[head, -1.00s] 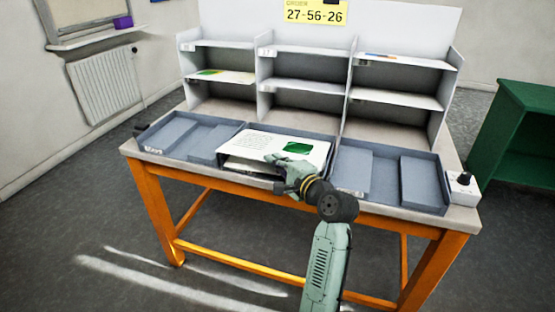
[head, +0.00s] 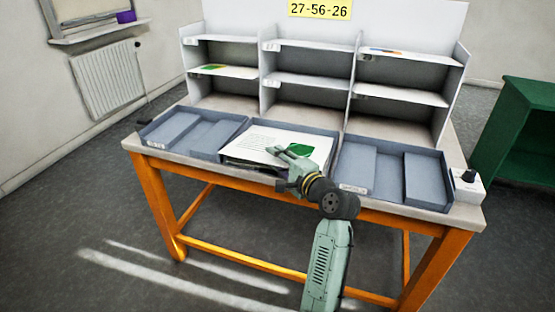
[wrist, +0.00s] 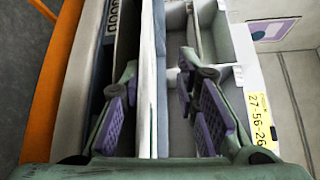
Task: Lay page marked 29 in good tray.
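A white page with text and a green picture (head: 265,140) lies over the middle tray (head: 232,148), covering most of it. No page number is readable on it. My gripper (head: 287,158) is at the page's front right edge. In the wrist view my gripper (wrist: 160,112) has its two fingers apart, with the white page edge (wrist: 148,85) between them and gaps on both sides. A label on the tray front (wrist: 112,18) seems to end in "OOD", partly cut off. Whether the page rests fully on the tray floor is hidden.
Empty grey trays stand left (head: 190,132) and right (head: 390,175). The shelf rack (head: 315,60) behind holds papers on some shelves. A small box with a black knob (head: 467,184) sits at the table's right end. A green cabinet (head: 520,130) stands at right.

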